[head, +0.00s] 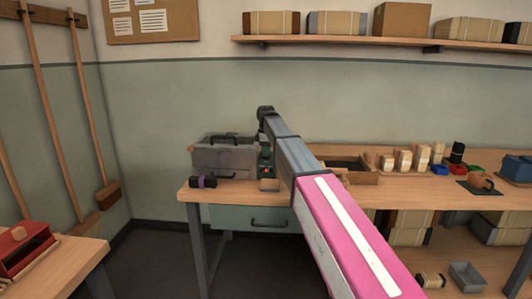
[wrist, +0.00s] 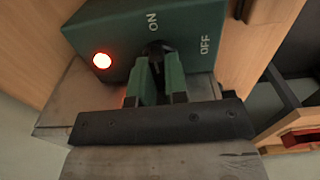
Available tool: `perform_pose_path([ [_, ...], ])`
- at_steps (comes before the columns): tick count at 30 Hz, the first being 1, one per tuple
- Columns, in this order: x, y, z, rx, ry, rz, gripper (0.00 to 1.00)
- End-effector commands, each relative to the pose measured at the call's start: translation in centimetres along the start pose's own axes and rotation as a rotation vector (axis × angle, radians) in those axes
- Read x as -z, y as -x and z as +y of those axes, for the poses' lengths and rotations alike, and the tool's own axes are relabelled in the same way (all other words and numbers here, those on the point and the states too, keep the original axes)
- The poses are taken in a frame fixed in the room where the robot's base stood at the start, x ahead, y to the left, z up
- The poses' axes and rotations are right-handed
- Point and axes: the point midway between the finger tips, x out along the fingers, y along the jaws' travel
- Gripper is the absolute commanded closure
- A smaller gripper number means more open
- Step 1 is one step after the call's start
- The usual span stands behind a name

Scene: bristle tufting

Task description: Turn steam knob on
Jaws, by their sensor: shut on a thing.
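The steam knob (wrist: 154,49) is a small dark knob on the face of a green control box (wrist: 110,32). White ON and OFF labels are beside it; the ON label is just past the knob and OFF lies to its right. A round lamp (wrist: 102,60) on the box glows red. My gripper (wrist: 157,66) is shut on the knob, its two green-looking fingers on either side, hiding much of it. Its exact pointing is hard to tell. In the head view the green box (head: 266,157) stands beside a grey steamer chest (head: 224,157); my arm's end is above the box.
The wooden workbench (head: 410,190) holds a dark roll (head: 203,182), a wooden tray (head: 350,166) and several wood blocks to the right. A shelf (head: 380,42) with boxes hangs above. A side table with a red box (head: 25,248) stands at the lower left.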

Motion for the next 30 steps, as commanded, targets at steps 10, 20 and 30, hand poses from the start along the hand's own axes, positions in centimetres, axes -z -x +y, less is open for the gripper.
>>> perform_pose_path([
  [10, 0.0, 0.1, 0.0, -0.001, 0.003, 0.000, 0.61],
  [20, 0.0, 0.3, 0.0, -0.001, 0.001, 0.000, 0.61],
  [30, 0.1, 5.7, 0.1, -0.003, 0.001, 0.001, 0.61],
])
